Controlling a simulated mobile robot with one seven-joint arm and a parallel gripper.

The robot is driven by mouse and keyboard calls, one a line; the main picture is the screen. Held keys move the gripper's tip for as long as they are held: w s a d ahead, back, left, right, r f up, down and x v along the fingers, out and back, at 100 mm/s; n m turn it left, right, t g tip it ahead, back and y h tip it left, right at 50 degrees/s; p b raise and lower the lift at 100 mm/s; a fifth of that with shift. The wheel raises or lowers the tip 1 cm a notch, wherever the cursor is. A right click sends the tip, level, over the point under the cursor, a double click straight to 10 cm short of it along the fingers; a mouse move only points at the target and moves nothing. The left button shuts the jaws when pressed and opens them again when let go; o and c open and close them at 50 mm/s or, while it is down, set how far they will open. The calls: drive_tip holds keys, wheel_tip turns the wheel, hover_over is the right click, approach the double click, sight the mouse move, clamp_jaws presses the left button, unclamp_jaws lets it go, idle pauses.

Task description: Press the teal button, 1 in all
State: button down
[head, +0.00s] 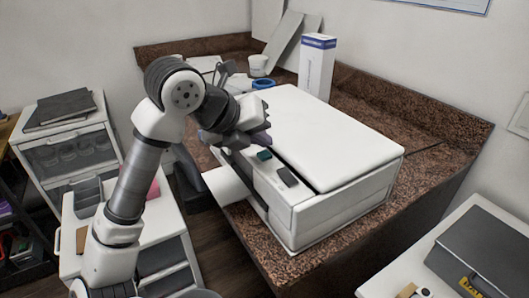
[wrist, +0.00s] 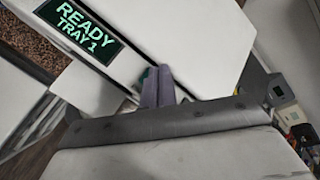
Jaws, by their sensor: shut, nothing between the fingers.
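The teal button (head: 264,155) sits on the front control strip of a white printer (head: 330,135). In the wrist view only a small teal sliver (wrist: 147,74) shows beside the fingertips, and the rest is hidden behind them. My gripper (head: 262,138) is shut and empty, just behind and above the button in the head view. Its closed fingers also show in the wrist view (wrist: 158,84), overlapping the button. I cannot tell whether the fingertips touch it. The printer's dark display (head: 288,177) reads "READY TRAY 1" in the wrist view (wrist: 80,30).
The printer stands on a brown speckled counter (head: 420,115) with a raised back edge. A white and blue box (head: 316,70), a blue ring (head: 263,84) and a white cup (head: 258,66) are behind it. A white cart (head: 165,225) stands at left; another surface holds a dark case (head: 485,255).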

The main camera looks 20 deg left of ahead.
drive_tip(key=shift+f, duration=0.1)
drive_tip(key=shift+f+b, duration=0.4)
drive_tip(key=shift+b, duration=0.25)
